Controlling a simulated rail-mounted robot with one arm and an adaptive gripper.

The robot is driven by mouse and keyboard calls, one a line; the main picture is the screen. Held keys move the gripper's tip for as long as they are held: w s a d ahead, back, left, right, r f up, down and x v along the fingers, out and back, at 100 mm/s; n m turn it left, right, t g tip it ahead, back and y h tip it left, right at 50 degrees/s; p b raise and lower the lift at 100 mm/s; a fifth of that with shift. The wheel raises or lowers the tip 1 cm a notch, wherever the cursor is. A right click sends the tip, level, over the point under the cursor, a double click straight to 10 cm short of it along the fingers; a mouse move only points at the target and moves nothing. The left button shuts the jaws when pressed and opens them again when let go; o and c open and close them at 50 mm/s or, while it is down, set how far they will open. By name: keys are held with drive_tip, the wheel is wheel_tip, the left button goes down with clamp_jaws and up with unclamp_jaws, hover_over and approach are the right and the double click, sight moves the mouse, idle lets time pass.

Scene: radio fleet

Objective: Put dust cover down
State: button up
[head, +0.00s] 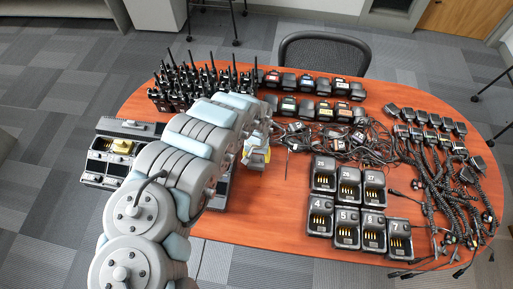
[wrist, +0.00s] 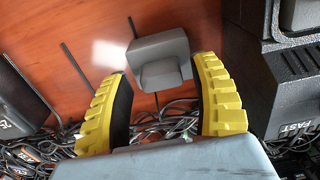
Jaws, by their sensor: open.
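A small grey block-like piece, which looks like the dust cover (wrist: 160,60), rests over the orange tabletop in the wrist view. My gripper (wrist: 164,68) has its two yellow-ribbed fingers apart, one on each side of the piece's near end. Gaps show between the piece and both fingers, so it does not look clamped. In the head view my gripper (head: 258,156) is at the left-middle of the table, partly behind my arm. I cannot make out the dust cover in that view.
Dark radios with antennas (head: 203,80) stand at the back left. A charger bank (head: 110,152) sits at the left edge, partly behind my arm. Tangled cables (head: 335,143) lie right of my gripper. Numbered chargers (head: 347,235) stand at the front right. Bare tabletop (head: 270,215) lies between.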

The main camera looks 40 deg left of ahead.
sight(257, 157)
wheel_tip(257, 157, up, 12)
drive_tip(key=p, duration=0.3)
drive_tip(key=shift+f, duration=0.15)
idle(0.4)
